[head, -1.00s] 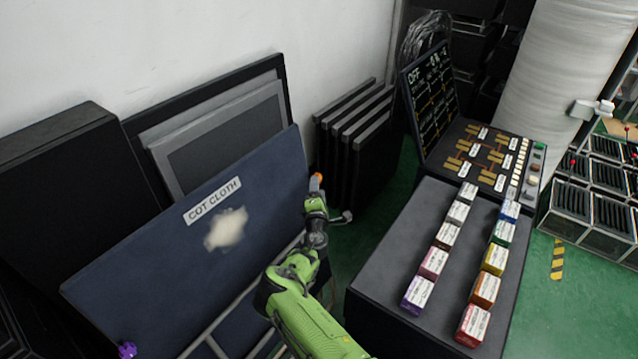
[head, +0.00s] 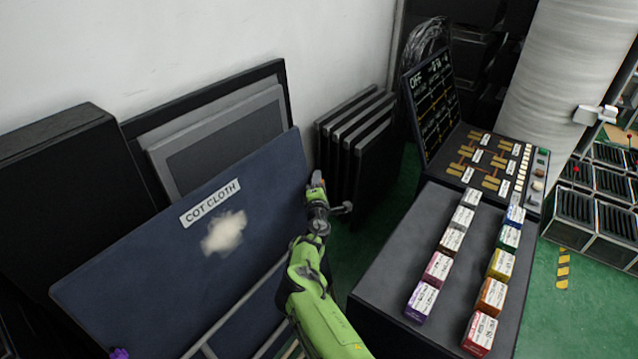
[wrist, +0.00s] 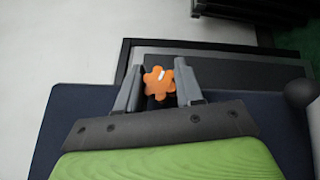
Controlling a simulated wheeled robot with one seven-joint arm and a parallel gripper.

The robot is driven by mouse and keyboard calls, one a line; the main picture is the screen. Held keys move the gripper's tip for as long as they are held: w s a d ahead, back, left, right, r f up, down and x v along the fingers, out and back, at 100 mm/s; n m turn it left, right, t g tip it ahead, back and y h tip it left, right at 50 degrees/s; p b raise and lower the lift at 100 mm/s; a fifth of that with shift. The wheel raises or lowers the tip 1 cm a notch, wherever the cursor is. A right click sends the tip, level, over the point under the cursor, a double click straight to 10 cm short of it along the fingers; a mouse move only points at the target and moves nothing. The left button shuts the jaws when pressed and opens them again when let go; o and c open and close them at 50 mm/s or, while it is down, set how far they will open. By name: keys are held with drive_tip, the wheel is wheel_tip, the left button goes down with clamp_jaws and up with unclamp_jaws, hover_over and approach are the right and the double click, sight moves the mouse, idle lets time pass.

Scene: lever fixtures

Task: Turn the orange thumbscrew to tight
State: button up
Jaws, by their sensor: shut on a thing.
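The orange thumbscrew (wrist: 159,83) shows in the wrist view between the two grey fingers of my gripper (wrist: 158,88). It has a lobed head with a small white mark near its top right. My gripper is shut on it. In the head view my gripper (head: 317,183) is at the upper right edge of the dark blue board labelled COT CLOTH (head: 150,255), and the thumbscrew is hidden there behind the gripper.
A purple knob (head: 119,353) is at the board's lower left. Grey-edged panels (head: 352,125) lean behind my gripper. A dark bench (head: 465,235) with several coloured boxes stands to the right, beside a switch panel (head: 490,160). Green floor shows between board and bench.

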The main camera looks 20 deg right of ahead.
drive_tip(key=shift+r+m+g+p, duration=0.15)
drive_tip(key=shift+m+g+p, duration=0.15)
drive_tip(key=shift+p, duration=0.1)
drive_tip(key=shift+r+m+g+p, duration=0.1)
drive_tip(key=shift+m+g+p, duration=0.6)
drive_tip(key=shift+g+p, duration=0.1)
drive_tip(key=shift+m+g+y+p, duration=0.35)
drive_tip(key=shift+m+g+y, duration=0.15)
drive_tip(key=shift+m+g, duration=0.5)
drive_tip(key=shift+f+m+g+y+b, duration=0.3)
drive_tip(key=shift+m+g+y+b, duration=0.2)
drive_tip(key=shift+g, duration=0.6)
drive_tip(key=shift+f+m+g+y+b, duration=0.1)
drive_tip(key=shift+m+g+y+b, duration=0.7)
drive_tip(key=shift+b, duration=0.5)
drive_tip(key=shift+g, duration=0.3)
drive_tip(key=o, duration=1)
drive_tip(key=shift+c, duration=0.2)
